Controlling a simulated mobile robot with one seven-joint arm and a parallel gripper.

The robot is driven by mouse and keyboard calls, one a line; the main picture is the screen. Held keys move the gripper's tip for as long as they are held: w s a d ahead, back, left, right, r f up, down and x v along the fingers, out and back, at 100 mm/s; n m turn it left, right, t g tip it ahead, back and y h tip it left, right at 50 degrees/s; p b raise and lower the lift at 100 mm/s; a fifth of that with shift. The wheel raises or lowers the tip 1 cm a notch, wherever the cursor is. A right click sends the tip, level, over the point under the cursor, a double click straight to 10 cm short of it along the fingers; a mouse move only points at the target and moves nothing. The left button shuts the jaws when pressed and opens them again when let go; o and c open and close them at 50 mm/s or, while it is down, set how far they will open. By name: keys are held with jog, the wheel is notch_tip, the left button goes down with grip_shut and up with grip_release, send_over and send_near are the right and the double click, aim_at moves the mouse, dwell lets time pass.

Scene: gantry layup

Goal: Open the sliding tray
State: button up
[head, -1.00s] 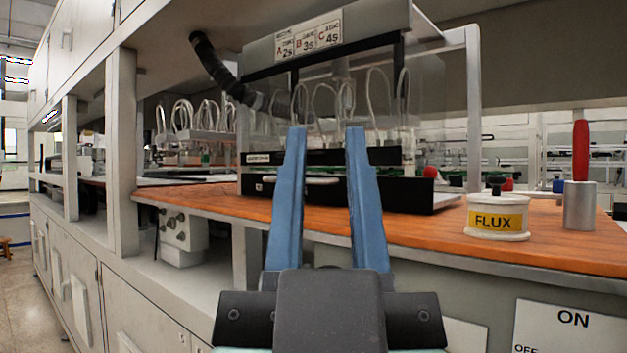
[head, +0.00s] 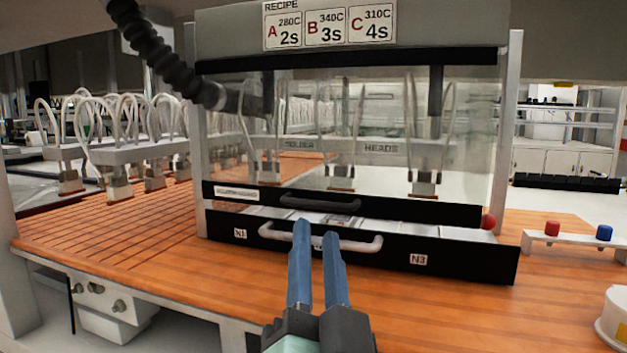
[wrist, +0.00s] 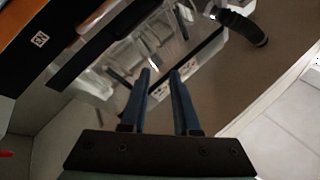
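The sliding tray has a low black front panel (head: 455,261) with N1 and N3 labels, at the base of a clear-fronted soldering machine. Its pale bar handle (head: 366,246) runs across the panel's middle. The panel sits below a second black bar with a dark handle (head: 320,203), on the clear cover. My gripper (head: 317,232) is open, its blue fingers pointing toward the pale handle and overlapping it in the head view. I cannot tell whether they touch it. In the wrist view my gripper (wrist: 160,72) is open with nothing between the fingers.
A recipe sign (head: 330,23) is above the machine. The orange bench top (head: 440,305) is clear in front of the tray. A white tub (head: 612,320) is at the right edge. A stand with red and blue knobs (head: 575,240) is right of the machine.

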aim_at(314, 242)
jog(key=w+m+g+p, duration=0.1)
jog(key=m+g+p, duration=0.1)
jog(key=p, duration=0.6)
jog(key=w+f+m+g+p, duration=0.1)
jog(key=m+g+p, duration=0.1)
jog(key=m+p, duration=0.3)
jog(key=m+g+p, duration=0.2)
jog(key=m+p, duration=0.1)
jog(key=p, duration=0.9)
jog(key=shift+w+d+f+m+g, duration=0.25)
jog(key=shift+w+f+m+g, duration=0.05)
jog(key=shift+w+f+m, duration=0.1)
jog(key=shift+s+f+m+p, duration=0.25)
jog(key=shift+f+m+p, duration=0.2)
jog(key=shift+p, duration=0.3)
jog(key=shift+f+g+y, duration=0.1)
jog(key=shift+g+y, duration=0.2)
jog(key=p+x, duration=0.2)
jog(key=x, duration=1.1)
jog(key=shift+f, duration=0.1)
jog(key=shift+c, duration=0.3)
grip_shut()
